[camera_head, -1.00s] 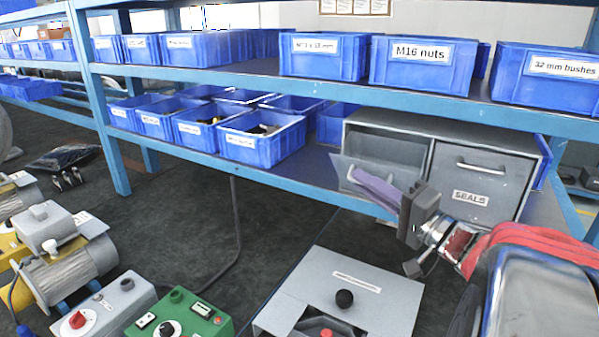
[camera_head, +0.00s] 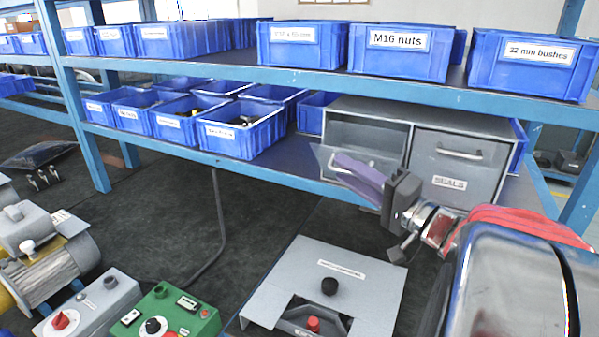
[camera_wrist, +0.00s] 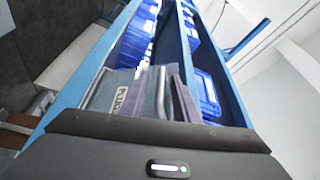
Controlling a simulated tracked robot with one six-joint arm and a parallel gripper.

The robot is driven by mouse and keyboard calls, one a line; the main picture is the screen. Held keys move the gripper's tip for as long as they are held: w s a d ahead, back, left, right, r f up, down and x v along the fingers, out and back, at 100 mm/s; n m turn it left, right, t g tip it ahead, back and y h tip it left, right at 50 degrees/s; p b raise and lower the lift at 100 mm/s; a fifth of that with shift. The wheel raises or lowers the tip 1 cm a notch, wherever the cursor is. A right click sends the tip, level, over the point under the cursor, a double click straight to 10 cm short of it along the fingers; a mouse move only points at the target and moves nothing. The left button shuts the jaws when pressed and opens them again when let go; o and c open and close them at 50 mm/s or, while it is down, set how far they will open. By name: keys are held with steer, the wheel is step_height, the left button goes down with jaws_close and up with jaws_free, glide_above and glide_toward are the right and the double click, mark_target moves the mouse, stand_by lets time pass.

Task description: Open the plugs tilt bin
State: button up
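The plugs tilt bin (camera_head: 322,156) is the left bin of a grey two-bin cabinet on the lower shelf. Its front leans outward, and a dark opening shows above and behind it. In the wrist view its front shows a PLUGS label (camera_wrist: 120,98) and a grey bar handle (camera_wrist: 161,92). My gripper (camera_head: 347,172) is at this front, partly covering it and the handle. In the wrist view the two purple fingers of my gripper (camera_wrist: 159,98) stand apart, with the handle between them. Whether a finger touches the handle is unclear.
The closed SEALS bin (camera_head: 456,168) is right of the plugs bin. Blue boxes (camera_head: 240,130) stand to the left on the same shelf; more, including M16 nuts (camera_head: 400,52), stand above. A grey housing with a black knob (camera_head: 325,285) lies below in front.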

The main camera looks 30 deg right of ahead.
steer(key=v, duration=1.3)
steer(key=shift+s, duration=0.25)
steer(key=shift+d+f, duration=0.1)
steer(key=shift+f, duration=0.05)
stand_by(0.4)
steer(key=w+a+f+n+g+y, duration=0.3)
steer(key=w+a+n+g, duration=0.15)
steer(key=a, duration=0.55)
steer(key=w+a+f+n+g+y, duration=0.3)
steer(key=w+a+g, duration=0.2)
steer(key=a, duration=0.5)
steer(key=s+a+f+n+g+h, duration=0.3)
steer(key=s+a+f+n+h, duration=0.1)
steer(key=s+f+h, duration=0.3)
steer(key=s+a+h, duration=0.1)
steer(key=s+h, duration=0.1)
steer(key=h, duration=0.1)
steer(key=shift+s+f+g+h, duration=0.25)
steer(key=shift+f+g+h, duration=0.05)
steer(key=shift+g, duration=0.05)
